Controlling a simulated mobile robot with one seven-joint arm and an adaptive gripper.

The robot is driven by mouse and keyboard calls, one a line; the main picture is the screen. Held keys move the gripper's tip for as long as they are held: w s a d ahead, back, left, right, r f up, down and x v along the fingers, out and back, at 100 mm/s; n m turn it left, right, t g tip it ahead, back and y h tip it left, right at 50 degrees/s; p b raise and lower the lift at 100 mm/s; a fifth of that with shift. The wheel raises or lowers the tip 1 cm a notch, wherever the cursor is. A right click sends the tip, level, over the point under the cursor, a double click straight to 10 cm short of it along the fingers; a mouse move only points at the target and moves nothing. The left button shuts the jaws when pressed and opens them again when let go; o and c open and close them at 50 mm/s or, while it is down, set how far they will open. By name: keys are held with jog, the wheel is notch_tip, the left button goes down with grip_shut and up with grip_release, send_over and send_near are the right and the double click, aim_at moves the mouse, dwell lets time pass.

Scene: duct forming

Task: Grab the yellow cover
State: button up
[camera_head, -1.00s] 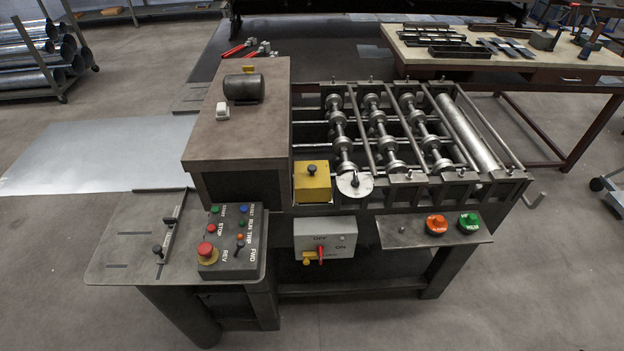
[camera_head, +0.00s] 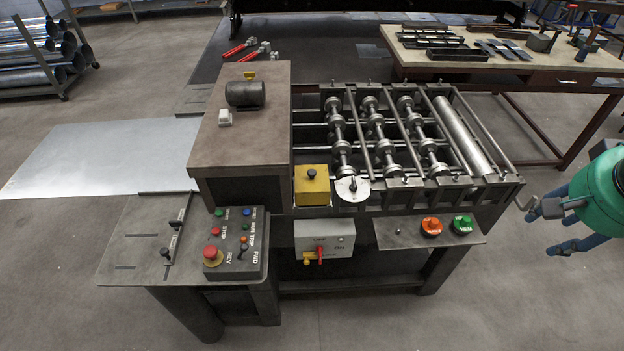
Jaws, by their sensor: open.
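The yellow cover (camera_head: 312,186) is a small box-shaped yellow piece with a dark knob on top. It sits at the front edge of the roll-forming machine, left of a round pale dial plate (camera_head: 353,188). My gripper (camera_head: 545,230) has blue fingers on a green arm link and is at the far right edge of the view. Its fingers are apart, with nothing seen between them. It is well to the right of the yellow cover, beyond the machine's right end. Most of my arm is out of view.
The machine's rollers (camera_head: 383,135) and frame lie right of the cover. A brown housing (camera_head: 242,130) rises to its left. A control box (camera_head: 235,240), a switch box (camera_head: 324,240) and a button shelf (camera_head: 400,234) stick out at the front. Open floor lies in front.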

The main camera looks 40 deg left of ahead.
jog(key=w+a+f+g+p, duration=0.1)
jog(key=w+a+p, duration=0.35)
jog(key=a, duration=1.05)
jog(key=w+a+f+g+p, duration=0.15)
jog(key=w+a, duration=0.55)
jog(key=a, duration=0.8)
jog(key=s+a+f+p, duration=0.2)
jog(key=a+f, duration=0.3)
jog(key=a, duration=0.5)
jog(key=s+a+f+p, duration=0.2)
jog(key=a+f, duration=0.3)
jog(key=a, duration=0.5)
jog(key=s+a+f+p, duration=0.2)
jog(key=a+f, duration=0.4)
jog(key=a, duration=0.4)
jog(key=shift+s+a+h+p, duration=0.2)
jog(key=shift+s+h+p, duration=0.15)
jog(key=shift+s, duration=0.3)
jog(key=shift+f, duration=0.1)
send_over(311, 174)
jog(key=shift+f+p, duration=0.3)
jog(key=shift+f, duration=3.8)
jog(key=shift+f, duration=0.1)
